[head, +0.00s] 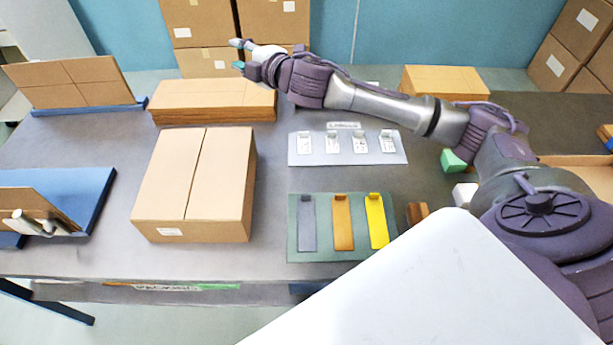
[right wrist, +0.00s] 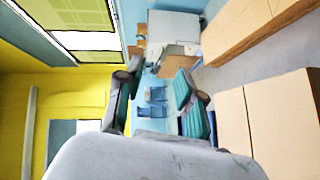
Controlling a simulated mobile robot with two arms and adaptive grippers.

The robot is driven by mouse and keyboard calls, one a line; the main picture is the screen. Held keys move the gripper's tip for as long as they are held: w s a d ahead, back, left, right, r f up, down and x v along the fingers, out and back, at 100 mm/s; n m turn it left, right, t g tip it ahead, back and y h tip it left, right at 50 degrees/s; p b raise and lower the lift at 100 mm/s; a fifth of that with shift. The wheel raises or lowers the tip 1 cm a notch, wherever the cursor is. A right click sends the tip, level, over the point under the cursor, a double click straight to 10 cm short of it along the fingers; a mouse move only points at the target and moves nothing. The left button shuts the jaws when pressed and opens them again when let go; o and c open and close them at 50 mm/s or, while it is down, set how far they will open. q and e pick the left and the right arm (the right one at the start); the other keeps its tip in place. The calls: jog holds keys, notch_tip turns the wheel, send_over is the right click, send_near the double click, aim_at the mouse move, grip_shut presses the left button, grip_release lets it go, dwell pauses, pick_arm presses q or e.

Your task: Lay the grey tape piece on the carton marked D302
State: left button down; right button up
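The grey tape piece (head: 308,226) lies on a green mat (head: 326,247) at the front middle of the table, left of an orange and a yellow piece. A closed tan carton (head: 175,176) stands left of the mat. A small white label (head: 170,232) is on its front, too small to read. My right gripper (head: 238,55) is raised over the back of the table, beyond the carton and pointing left. Its fingers are apart with nothing between them, as the right wrist view (right wrist: 157,88) also shows. My left gripper is not in view.
A flat cardboard stack (head: 213,99) lies behind the carton. A light board (head: 300,158) with several white labels lies behind the mat. A blue stand (head: 95,190) is at the left. A green block (head: 453,161) and a brown block (head: 417,212) are at the right.

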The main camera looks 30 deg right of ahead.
jog(key=s+d+f+m+g+h, duration=0.2)
jog(key=f+m+g, duration=0.1)
jog(key=f, duration=0.2)
jog(key=s+d+f+m+g+h, duration=0.1)
jog(key=s+d+f+m+g, duration=0.1)
jog(key=f, duration=0.3)
jog(key=m+g, duration=0.2)
jog(key=g, duration=0.9)
send_over(311, 200)
notch_tip(311, 200, down, 15)
jog(key=shift+s+a+r, duration=0.1)
jog(key=shift+a, duration=0.05)
jog(key=shift+n, duration=0.3)
jog(key=shift+f+p, duration=0.6)
jog(key=shift+f, duration=2.45)
grip_shut()
